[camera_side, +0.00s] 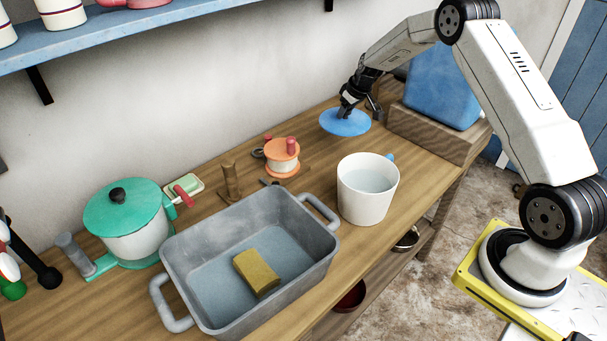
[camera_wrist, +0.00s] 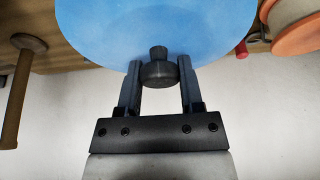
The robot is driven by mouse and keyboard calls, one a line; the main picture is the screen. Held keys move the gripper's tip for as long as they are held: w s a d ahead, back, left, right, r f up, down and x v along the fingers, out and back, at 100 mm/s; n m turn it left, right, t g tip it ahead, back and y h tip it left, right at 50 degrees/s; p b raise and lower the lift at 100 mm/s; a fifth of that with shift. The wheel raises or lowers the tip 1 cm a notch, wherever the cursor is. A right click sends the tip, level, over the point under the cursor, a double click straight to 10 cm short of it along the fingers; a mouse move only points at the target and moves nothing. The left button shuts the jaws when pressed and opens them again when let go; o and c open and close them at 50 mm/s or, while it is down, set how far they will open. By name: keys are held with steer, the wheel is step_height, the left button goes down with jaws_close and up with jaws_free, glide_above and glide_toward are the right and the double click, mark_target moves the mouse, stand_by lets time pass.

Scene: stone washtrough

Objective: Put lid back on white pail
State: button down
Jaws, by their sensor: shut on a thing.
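The white pail (camera_side: 366,205) stands upright and uncovered on the wooden counter, right of the grey trough. Something like water shows inside it. The lid is a round blue disc (camera_side: 345,124) with a dark knob on top, behind and slightly left of the pail, apart from it. In the wrist view the lid (camera_wrist: 158,22) fills the top and its knob (camera_wrist: 158,72) sits between my two fingers. My gripper (camera_side: 348,106) is shut on the lid's knob. In the side view the fingers partly hide the knob. I cannot tell whether the lid touches the counter.
A grey trough (camera_side: 182,248) with a yellow sponge (camera_side: 256,272) lies left of the pail. An orange-topped spool (camera_side: 282,157) and a wooden peg (camera_side: 231,181) stand behind. A blue canister (camera_side: 440,88) on a wooden block (camera_side: 430,135) is at back right. A green-lidded pot (camera_side: 130,238) is left.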

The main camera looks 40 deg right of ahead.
steer(key=shift+a+r, duration=0.1)
steer(key=shift+s+a+r+n, duration=0.3)
steer(key=shift+s+r, duration=0.05)
steer(key=shift+s, duration=0.1)
steer(key=s+a+r+n+y, duration=0.1)
steer(key=s+a+r+n, duration=0.3)
steer(key=s+a, duration=0.3)
steer(key=s+a+r+n+g+y, duration=0.1)
steer(key=s+a+r+n, duration=0.4)
steer(key=s, duration=0.7)
steer(key=a+y, duration=0.1)
steer(key=a, duration=0.1)
steer(key=shift+s+a+g, duration=0.3)
steer(key=shift+a, duration=0.1)
step_height(320, 180, down, 6)
steer(key=shift+f, duration=0.15)
steer(key=shift+f, duration=0.2)
stand_by(1.9)
